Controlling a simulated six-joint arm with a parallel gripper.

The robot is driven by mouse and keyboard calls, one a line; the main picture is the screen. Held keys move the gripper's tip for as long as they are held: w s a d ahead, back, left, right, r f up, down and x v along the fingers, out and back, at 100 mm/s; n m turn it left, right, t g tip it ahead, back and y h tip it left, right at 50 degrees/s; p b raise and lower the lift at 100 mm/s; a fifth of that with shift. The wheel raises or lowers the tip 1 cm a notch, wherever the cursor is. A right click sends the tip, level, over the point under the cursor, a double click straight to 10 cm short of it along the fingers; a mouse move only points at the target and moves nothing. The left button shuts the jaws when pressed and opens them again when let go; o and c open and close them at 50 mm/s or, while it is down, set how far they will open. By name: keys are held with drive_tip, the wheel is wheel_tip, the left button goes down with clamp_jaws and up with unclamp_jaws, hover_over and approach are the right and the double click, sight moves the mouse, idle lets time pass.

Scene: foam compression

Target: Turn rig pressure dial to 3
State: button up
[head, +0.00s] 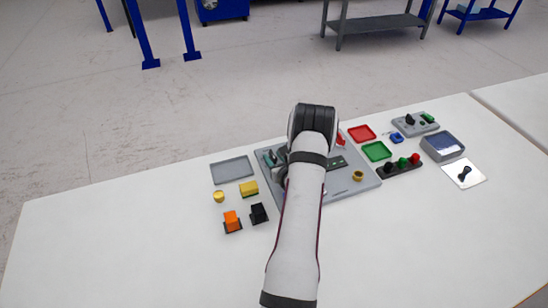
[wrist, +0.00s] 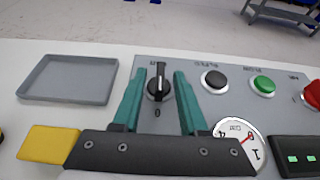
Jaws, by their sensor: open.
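The grey rig panel (head: 330,195) sits on the table, partly hidden by my arm in the head view. In the wrist view, a black dial knob (wrist: 159,82) stands on the panel (wrist: 222,66) with a "0" mark below it. My gripper (wrist: 159,74) is open, with one teal finger on each side of the knob. Whether the fingers touch it I cannot tell. The knob's grip bar runs roughly up and down in the picture. A round white gauge (wrist: 238,150) with a red needle is partly hidden behind my gripper's base.
Black (wrist: 214,79) and green (wrist: 263,84) buttons sit right of the dial, with a red button (wrist: 314,94) at the edge. A grey tray (wrist: 70,78) and yellow block (wrist: 48,144) lie left. The table's front left (head: 130,240) is clear.

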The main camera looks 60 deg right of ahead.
clamp_jaws()
idle(0.3)
drive_tip(key=shift+w+a+m+g+h, duration=0.1)
drive_tip(key=shift+w+m+g+h, duration=0.1)
drive_tip(key=shift+m+g+h, duration=0.9)
drive_tip(key=shift+m+g, duration=0.4)
drive_tip(key=shift+m, duration=0.1)
unclamp_jaws()
